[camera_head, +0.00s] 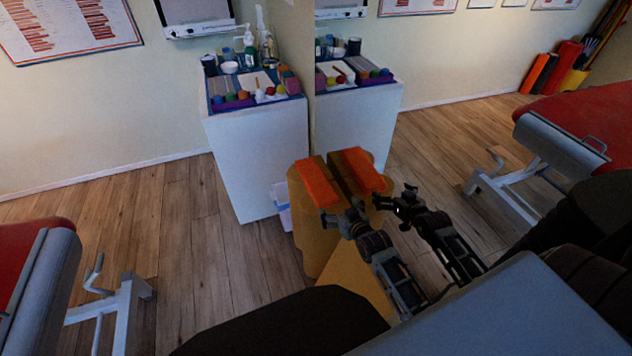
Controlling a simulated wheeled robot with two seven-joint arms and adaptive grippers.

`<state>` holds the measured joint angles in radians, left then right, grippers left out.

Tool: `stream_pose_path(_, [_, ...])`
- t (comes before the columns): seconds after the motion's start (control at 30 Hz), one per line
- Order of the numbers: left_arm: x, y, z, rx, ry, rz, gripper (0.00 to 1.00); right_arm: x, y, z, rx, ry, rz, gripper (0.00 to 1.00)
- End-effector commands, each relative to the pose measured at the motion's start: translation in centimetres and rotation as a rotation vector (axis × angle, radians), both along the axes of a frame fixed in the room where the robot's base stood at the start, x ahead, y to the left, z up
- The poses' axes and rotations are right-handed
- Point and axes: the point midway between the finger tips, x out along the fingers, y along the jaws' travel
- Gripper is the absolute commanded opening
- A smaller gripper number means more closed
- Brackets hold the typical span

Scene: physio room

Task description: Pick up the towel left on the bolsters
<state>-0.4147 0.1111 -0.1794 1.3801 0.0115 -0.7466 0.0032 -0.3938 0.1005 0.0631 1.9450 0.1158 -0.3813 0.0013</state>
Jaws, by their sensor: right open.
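The orange towel (318,183) lies folded on top of the tan bolsters (310,235), close to a mirror. A matching orange patch to its right appears to be its reflection. My right gripper (341,213) is open and empty, just to the lower right of the towel. It overlaps the bolsters in the picture; I cannot tell how high it is above them. A second gripper shape to the right looks like its mirror image. My left gripper is not in view.
A white cabinet (250,160) with a tray of coloured balls and bottles stands behind the bolsters. A white box (281,206) is on the floor beside it. A red treatment table (28,250) is at left. Wooden floor (190,235) lies clear between.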

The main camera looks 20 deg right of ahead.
Motion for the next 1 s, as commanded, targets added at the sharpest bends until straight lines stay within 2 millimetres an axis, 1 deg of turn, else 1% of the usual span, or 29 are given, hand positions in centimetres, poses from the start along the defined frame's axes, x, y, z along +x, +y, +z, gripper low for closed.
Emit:
stream_pose_path(0.37, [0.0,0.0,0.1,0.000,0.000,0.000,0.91,0.1,0.0,0.2,0.000,-0.004,0.000,1.00])
stream_pose_path(0.53, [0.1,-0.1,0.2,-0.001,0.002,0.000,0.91,0.5,0.0,0.1,0.000,-0.005,0.000,1.00])
stream_pose_path(1.0, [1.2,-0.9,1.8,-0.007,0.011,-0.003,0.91,3.8,-0.1,-1.4,0.000,-0.004,0.000,1.00])
